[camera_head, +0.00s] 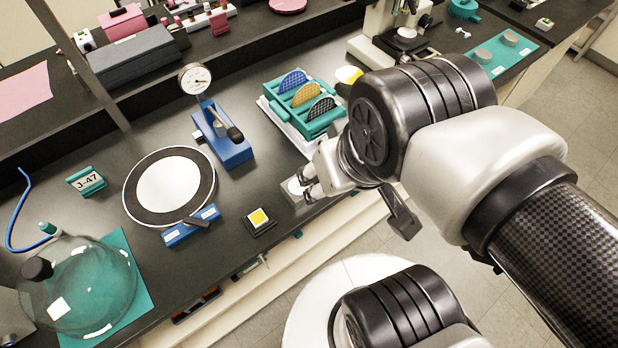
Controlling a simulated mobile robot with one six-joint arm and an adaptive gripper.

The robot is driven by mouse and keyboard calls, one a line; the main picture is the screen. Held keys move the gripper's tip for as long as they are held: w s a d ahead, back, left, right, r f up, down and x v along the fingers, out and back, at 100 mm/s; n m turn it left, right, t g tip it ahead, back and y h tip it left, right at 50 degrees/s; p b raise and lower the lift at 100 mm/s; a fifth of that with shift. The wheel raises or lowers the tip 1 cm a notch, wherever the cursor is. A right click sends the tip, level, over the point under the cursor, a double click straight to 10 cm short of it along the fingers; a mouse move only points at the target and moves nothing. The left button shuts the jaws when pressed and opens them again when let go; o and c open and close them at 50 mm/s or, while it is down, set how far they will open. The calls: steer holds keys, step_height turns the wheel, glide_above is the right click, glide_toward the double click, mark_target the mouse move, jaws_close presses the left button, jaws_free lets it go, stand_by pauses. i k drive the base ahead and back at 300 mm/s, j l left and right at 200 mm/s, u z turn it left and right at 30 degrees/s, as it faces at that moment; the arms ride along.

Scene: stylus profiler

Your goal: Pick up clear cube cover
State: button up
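My gripper (307,185) reaches in from the right, low over the front edge of the black bench. Its two dark fingertips sit apart, right at a small pale, see-through-looking block (291,187) with a white round patch. This may be the clear cube cover, but it is too small to be sure. I cannot tell whether the fingers touch it or are closed on it. The block's right side is partly hidden by the fingers. A yellow square on a small black base (258,219) lies to its left.
A blue dial gauge stand (228,147) and a teal rack of coloured discs (306,104) stand behind. The microscope (395,30) stands at the back right.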

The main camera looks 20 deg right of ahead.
mark_target(292, 191)
steer(key=l+u, duration=1.1)
